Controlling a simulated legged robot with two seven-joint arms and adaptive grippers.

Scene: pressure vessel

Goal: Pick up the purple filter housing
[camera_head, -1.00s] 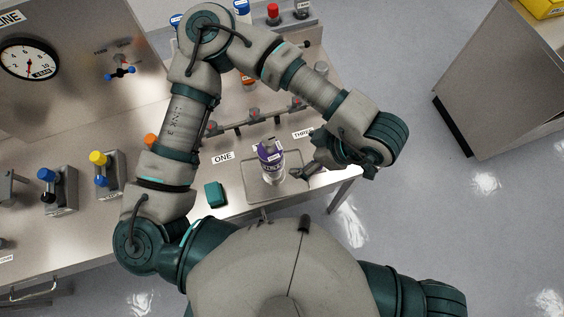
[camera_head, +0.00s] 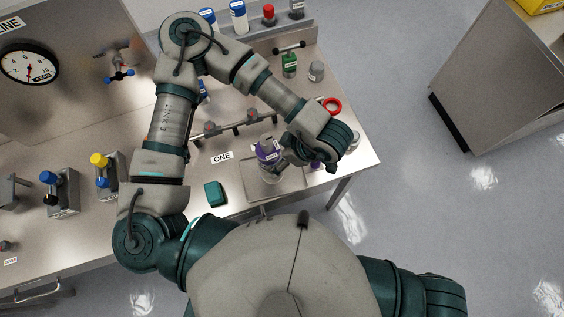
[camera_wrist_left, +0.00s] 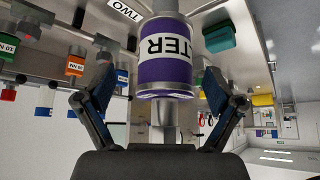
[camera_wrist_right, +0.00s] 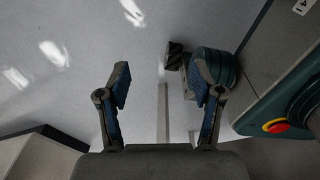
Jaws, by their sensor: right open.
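The purple filter housing (camera_head: 268,152) stands on a tray at the near part of the metal bench. In the left wrist view the left gripper (camera_wrist_left: 160,80) is open, with one finger to each side of the housing and gaps between. My right gripper (camera_wrist_right: 160,85) is open and empty, facing the floor away from the bench.
The tray (camera_head: 248,180) has a teal block (camera_head: 215,193) to its left. A manifold bar with valves (camera_head: 232,127) lies behind. A red ring (camera_head: 332,106) and a green bottle (camera_head: 289,65) are farther back. Valve stands (camera_head: 62,190) are at left.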

